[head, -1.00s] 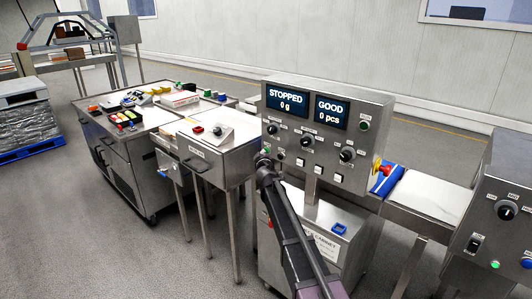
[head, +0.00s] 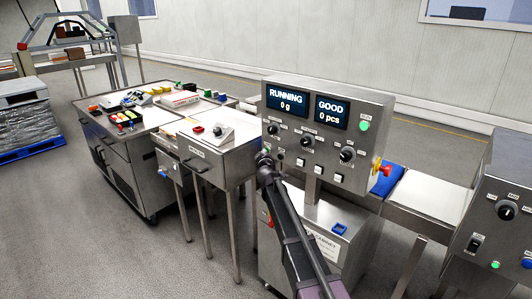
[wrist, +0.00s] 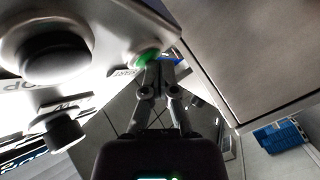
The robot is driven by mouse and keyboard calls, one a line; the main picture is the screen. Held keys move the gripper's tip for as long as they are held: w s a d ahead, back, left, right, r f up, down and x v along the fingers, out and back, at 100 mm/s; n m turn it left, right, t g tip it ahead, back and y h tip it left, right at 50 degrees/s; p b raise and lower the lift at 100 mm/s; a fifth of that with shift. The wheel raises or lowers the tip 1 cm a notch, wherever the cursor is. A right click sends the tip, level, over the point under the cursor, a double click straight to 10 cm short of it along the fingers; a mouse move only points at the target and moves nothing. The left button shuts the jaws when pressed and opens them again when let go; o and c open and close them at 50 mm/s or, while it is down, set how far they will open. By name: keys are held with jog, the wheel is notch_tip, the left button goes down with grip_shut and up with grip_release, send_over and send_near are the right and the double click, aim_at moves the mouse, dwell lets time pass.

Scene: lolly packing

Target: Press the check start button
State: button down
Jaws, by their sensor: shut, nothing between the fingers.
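The grey control box (head: 300,150) of the checking machine has two displays; the left display (head: 286,99) reads RUNNING and 0 g, the right one (head: 332,113) GOOD and 0 pcs. A green lamp (head: 364,126) is lit at its upper right. My gripper (head: 263,155) is shut and empty at the lower left of the panel. In the wrist view, my gripper's (wrist: 162,74) closed tips are at the green button (wrist: 146,57), seeming to touch it. The tips partly hide this button in the head view.
A red emergency knob (head: 385,171) sticks out at the box's right side, beside the belt. Another control panel (head: 500,215) stands at the right.

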jog(key=shift+s, duration=0.15)
jog(key=shift+s+a, duration=0.55)
jog(key=shift+s, duration=0.05)
jog(key=shift+s+a, duration=0.1)
jog(key=shift+s+a, duration=0.75)
jog(key=shift+s, duration=0.2)
jog(key=shift+s+a, duration=0.7)
jog(key=shift+s, duration=0.2)
